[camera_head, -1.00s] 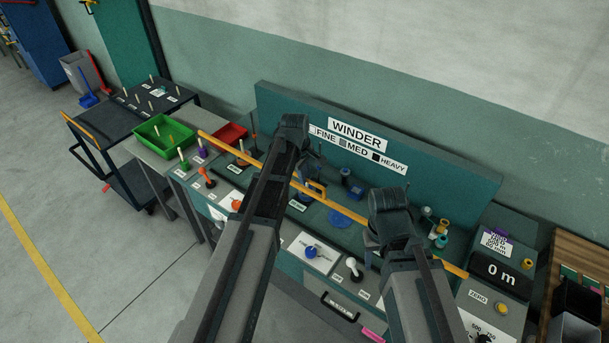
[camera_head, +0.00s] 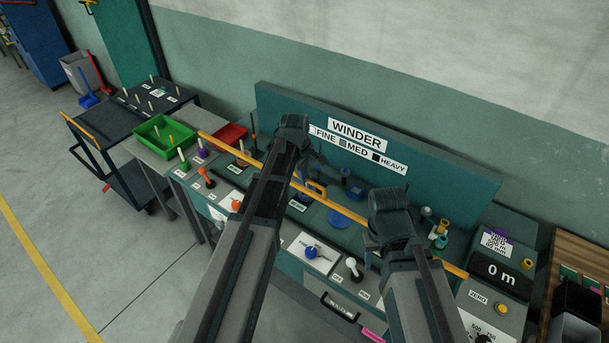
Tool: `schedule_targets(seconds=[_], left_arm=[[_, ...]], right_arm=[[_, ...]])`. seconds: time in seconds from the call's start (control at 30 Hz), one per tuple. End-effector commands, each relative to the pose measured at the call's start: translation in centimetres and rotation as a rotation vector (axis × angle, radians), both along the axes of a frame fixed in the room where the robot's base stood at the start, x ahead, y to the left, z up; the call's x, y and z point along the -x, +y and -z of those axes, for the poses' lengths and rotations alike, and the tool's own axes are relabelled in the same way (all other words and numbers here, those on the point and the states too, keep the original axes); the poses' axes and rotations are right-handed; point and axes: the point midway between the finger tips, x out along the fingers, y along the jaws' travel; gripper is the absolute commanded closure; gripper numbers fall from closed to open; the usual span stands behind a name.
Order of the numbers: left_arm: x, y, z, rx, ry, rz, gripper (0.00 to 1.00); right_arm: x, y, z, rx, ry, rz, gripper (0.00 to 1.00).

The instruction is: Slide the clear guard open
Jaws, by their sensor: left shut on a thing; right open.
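The clear guard has an orange-yellow bar (camera_head: 345,208) running along the front of the winder bench. Its see-through panel is hard to make out. A small yellow handle (camera_head: 317,188) stands on the bar near its middle. My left gripper (camera_head: 314,172) is shut at this handle; its fingertips are partly hidden by my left arm, so the exact grip is hard to see. My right gripper (camera_head: 372,254) is open and empty, in front of the bar further right, partly hidden by its wrist.
A teal back panel with a WINDER sign (camera_head: 357,135) rises behind. Blue round parts (camera_head: 340,218) and several spools (camera_head: 441,234) lie behind the bar. Levers, including a white one (camera_head: 353,265), stand in front. A green bin (camera_head: 164,131) and red bin (camera_head: 231,133) are at left.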

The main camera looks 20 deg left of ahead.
Motion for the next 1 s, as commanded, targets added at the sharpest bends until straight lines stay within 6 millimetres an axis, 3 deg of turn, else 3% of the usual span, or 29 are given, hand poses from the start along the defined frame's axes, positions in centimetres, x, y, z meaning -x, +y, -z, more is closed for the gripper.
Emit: schedule_targets(seconds=[0.57,0.77,1.0], left_arm=[[0.0,0.0,0.6,0.0,0.0,0.0,1.0],[0.0,0.0,2.6,0.0,0.0,0.0,1.0],[0.0,0.0,6.9,0.0,0.001,0.0,1.0]], right_arm=[[0.0,0.0,0.6,0.0,0.0,-0.001,0.5],[0.0,0.0,2.6,0.001,0.0,-0.005,0.5],[0.0,0.0,6.9,0.001,0.0,-0.007,0.5]])
